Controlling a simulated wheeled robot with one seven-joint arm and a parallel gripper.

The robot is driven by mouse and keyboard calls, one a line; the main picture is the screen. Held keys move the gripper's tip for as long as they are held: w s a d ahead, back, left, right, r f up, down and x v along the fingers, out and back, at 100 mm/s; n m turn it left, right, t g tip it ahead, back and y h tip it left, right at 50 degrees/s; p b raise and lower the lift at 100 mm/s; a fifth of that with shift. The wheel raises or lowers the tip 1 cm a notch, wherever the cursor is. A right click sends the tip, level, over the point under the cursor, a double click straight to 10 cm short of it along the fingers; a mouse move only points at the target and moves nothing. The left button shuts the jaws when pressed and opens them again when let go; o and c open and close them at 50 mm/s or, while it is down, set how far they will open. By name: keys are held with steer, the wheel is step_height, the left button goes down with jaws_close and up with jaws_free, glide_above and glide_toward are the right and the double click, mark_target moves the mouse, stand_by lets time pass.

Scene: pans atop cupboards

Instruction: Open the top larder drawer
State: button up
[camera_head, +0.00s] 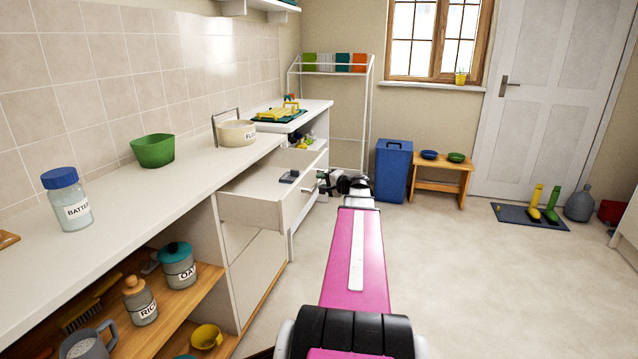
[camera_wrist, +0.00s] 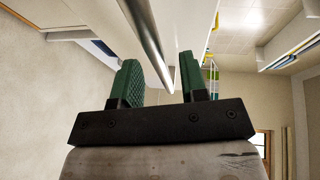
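The top larder drawer (camera_head: 262,200) is white and stands pulled out from under the worktop in the head view. A small dark grey object (camera_head: 289,177) lies in it. My gripper (camera_head: 326,183) is close to the drawer's front at its right side; my arm partly hides it. In the wrist view my gripper (camera_wrist: 160,80) has its two green fingers apart. A metal bar handle (camera_wrist: 148,40) runs down into the gap between them, beside the white drawer front (camera_wrist: 185,30). I cannot tell whether either finger touches the handle.
Closed drawer fronts (camera_head: 257,265) lie below the open drawer. The worktop (camera_head: 150,195) bears a jar (camera_head: 68,200), a green bowl (camera_head: 153,151) and a flour pot (camera_head: 237,133). A blue bin (camera_head: 394,170) and wooden bench (camera_head: 440,175) stand behind.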

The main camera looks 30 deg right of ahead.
steer(key=v, duration=0.8)
steer(key=shift+s, duration=0.35)
steer(key=shift+r, duration=0.1)
